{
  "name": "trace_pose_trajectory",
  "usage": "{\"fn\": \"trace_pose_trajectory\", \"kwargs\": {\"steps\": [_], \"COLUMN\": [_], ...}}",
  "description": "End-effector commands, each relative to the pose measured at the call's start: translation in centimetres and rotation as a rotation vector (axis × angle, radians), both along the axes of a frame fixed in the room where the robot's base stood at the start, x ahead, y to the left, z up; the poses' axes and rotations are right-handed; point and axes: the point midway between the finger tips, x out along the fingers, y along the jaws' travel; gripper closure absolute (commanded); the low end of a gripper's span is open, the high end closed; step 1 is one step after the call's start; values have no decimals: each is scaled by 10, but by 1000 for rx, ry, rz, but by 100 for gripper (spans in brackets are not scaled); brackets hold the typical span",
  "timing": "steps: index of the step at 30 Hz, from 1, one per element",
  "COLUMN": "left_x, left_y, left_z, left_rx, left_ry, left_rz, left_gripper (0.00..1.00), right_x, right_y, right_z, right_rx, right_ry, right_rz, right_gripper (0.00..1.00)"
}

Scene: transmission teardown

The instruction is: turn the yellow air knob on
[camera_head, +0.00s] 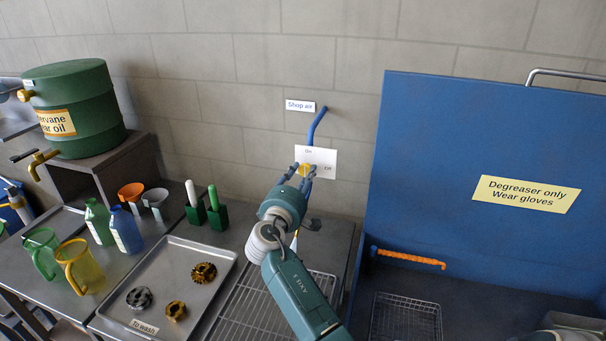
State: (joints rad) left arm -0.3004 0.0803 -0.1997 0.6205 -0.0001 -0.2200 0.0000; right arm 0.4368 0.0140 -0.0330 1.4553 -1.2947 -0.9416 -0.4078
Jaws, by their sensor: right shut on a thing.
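The yellow air knob (305,169) is on a white plate (324,160) on the wall, below the "Shop air" label (300,106) and a blue air pipe (317,124). The plate has "On" marked at the top and a second marking at the right, too small to read surely. My right gripper (302,174) reaches up to the plate, its fingers shut on the knob, partly covering it. The knob's exact angle is hard to tell. My left gripper is not in view.
A blue degreaser tank with its raised lid (450,130) stands close on the right. On the left, a tray (217,247) holds several gears, with bottles, jugs and a green oil drum (75,110) beyond. A wire rack (262,308) lies below my arm.

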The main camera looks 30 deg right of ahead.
Motion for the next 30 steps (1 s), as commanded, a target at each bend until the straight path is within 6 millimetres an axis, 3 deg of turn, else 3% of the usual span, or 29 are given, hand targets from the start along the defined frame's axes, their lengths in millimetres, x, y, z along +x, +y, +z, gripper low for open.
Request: {"fn": "trace_pose_trajectory", "kwargs": {"steps": [1,13,14,17,26,30], "left_x": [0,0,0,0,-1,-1], "left_y": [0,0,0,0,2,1], "left_z": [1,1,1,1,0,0], "left_rx": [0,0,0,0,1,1], "left_ry": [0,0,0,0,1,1], "left_rz": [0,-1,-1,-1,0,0], "left_gripper": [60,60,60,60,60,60], "right_x": [3,3,3,3,1,-8], "right_y": [1,1,1,1,2,13], "right_z": [9,9,9,9,3,2], "right_rx": [-16,-19,-19,-17,-11,-10], "right_ry": [-8,-4,-4,-4,2,4], "right_rz": [8,8,8,8,5,7], "right_gripper": [94,94,66,49,49,49]}}
